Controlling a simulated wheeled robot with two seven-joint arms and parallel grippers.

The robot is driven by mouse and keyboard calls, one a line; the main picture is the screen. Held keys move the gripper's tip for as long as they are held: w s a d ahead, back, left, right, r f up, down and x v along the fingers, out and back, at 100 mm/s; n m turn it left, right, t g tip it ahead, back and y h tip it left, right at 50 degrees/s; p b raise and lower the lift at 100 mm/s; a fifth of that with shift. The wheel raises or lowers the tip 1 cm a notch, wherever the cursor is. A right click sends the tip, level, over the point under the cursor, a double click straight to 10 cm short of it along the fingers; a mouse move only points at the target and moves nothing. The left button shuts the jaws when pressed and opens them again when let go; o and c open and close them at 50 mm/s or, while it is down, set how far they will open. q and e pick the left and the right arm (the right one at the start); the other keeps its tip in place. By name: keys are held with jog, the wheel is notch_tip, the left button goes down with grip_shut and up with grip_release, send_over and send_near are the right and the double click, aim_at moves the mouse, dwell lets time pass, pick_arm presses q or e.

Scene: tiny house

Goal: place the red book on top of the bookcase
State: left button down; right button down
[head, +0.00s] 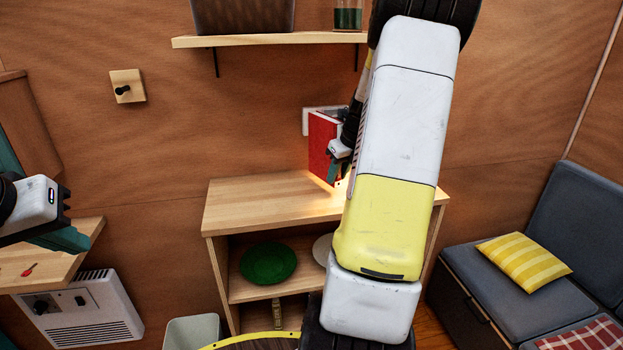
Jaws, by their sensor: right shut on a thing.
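The red book (322,142) is upright at the back of the wooden bookcase (250,200), in front of the wall. My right gripper (338,165) is shut on the book, at its right side. The book's lower edge is at or just above the bookcase top; I cannot tell whether it touches. My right arm hides the right part of the bookcase top and part of the book. My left gripper (62,225) is at the left edge, over a small wooden table and away from the bookcase. I cannot tell whether its jaws are open.
A green plate (269,263) lies on the shelf inside the bookcase, with a white plate (323,248) partly hidden beside it. A wall shelf (270,40) is above. A grey bench (510,285) with cushions stands at right, a heater (85,308) at left. The bookcase top's left part is clear.

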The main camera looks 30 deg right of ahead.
jog(key=shift+w+d, duration=0.1)
jog(key=shift+w, duration=0.1)
jog(key=shift+f, duration=1.7)
jog(key=c, duration=1.1)
grip_release()
jog(key=shift+f, duration=0.15)
